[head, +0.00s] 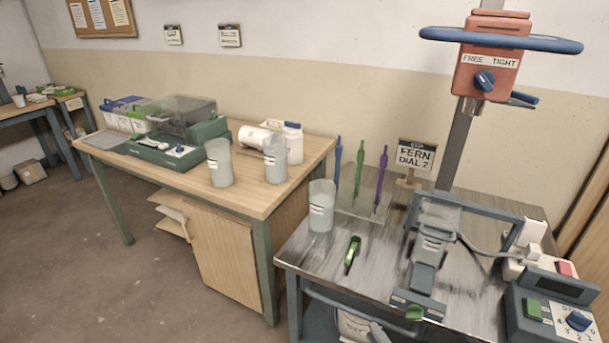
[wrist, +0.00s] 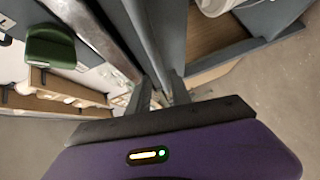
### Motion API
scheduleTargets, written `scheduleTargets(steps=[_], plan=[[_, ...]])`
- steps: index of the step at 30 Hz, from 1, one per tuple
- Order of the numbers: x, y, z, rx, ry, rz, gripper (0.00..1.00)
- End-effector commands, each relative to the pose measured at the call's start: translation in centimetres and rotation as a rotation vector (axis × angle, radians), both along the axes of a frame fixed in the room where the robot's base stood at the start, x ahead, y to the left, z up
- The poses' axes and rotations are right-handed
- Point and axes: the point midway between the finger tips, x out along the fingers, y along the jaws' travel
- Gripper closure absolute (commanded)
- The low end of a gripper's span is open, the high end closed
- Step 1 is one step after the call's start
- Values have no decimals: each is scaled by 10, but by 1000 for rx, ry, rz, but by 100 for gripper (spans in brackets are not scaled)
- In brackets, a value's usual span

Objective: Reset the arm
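My gripper (wrist: 160,88) shows in the wrist view, with a purple body at the bottom edge and two dark grey fingers pointing up the picture. A narrow gap shows between the fingers, and I see nothing held in it. The gripper is near grey frame bars and a wooden surface. A green box-shaped thing (wrist: 50,46) is at the left of that view. I cannot make out my gripper in the head view.
In the head view a metal-topped table (head: 285,255) bears a clear beaker (head: 321,206), a green-handled tool (head: 352,255), a sign (head: 415,155) and a control box (head: 550,310). A red mixer head (head: 490,72) hangs above. A wooden table (head: 200,180) stands left; floor is clear there.

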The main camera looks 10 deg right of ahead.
Motion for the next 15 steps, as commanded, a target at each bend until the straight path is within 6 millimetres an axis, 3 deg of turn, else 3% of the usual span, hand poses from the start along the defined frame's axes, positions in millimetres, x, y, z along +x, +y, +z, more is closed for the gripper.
scheduleTargets(steps=[5, 11, 15], plan=[[-37, 12, 1, 92, 7, -31, 75], [-118, 32, 21, 315, 17, -106, 75], [-175, 42, 45, 484, 31, -159, 75]])
